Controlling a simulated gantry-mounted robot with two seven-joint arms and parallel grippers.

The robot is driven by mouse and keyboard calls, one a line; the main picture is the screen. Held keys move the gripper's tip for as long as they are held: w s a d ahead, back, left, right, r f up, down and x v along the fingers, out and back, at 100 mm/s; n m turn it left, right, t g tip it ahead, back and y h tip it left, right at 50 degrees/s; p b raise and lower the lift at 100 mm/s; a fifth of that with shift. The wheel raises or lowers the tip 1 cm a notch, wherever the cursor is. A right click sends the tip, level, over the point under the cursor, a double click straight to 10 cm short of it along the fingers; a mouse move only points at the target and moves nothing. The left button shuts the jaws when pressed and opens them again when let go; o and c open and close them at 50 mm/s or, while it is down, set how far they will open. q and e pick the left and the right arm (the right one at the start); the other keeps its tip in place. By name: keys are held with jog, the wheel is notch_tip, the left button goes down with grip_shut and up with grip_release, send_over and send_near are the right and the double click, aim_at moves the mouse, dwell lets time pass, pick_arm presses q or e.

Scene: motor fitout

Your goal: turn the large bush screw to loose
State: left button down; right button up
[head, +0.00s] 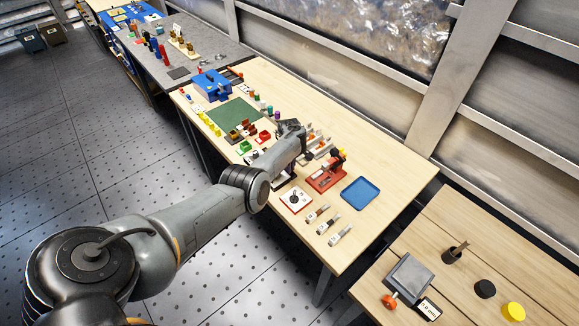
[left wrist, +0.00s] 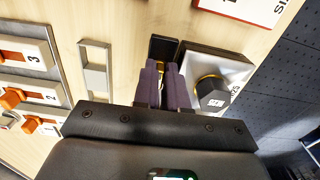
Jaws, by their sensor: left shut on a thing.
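My left gripper (left wrist: 166,88) has its two purple-grey fingers close together, pointing down at the fixtures on the wooden table (head: 388,212). It is shut on a bush screw, mostly hidden by the fingers. Only a brass-coloured edge (left wrist: 160,66) and a dark square plate (left wrist: 163,47) show around the fingertips. Beside it on the right, a black hexagonal screw (left wrist: 212,94) with a brass ring sits apart on a white labelled block. I cannot read its size. In the head view the left gripper (head: 291,127) is over the table's middle. My right gripper is out of view.
In the left wrist view, white numbered blocks with orange levers (left wrist: 12,98) stand to the left. The table beyond the tray is clear.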

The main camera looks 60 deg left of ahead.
pick_arm(q)
jog(key=c, duration=1.5)
grip_release()
jog(key=shift+f, duration=0.1)
jog(key=shift+o, duration=0.2)
notch_tip(320, 180, up, 11)
jog(key=p, duration=0.4)
jog(key=shift+f, duration=0.2)
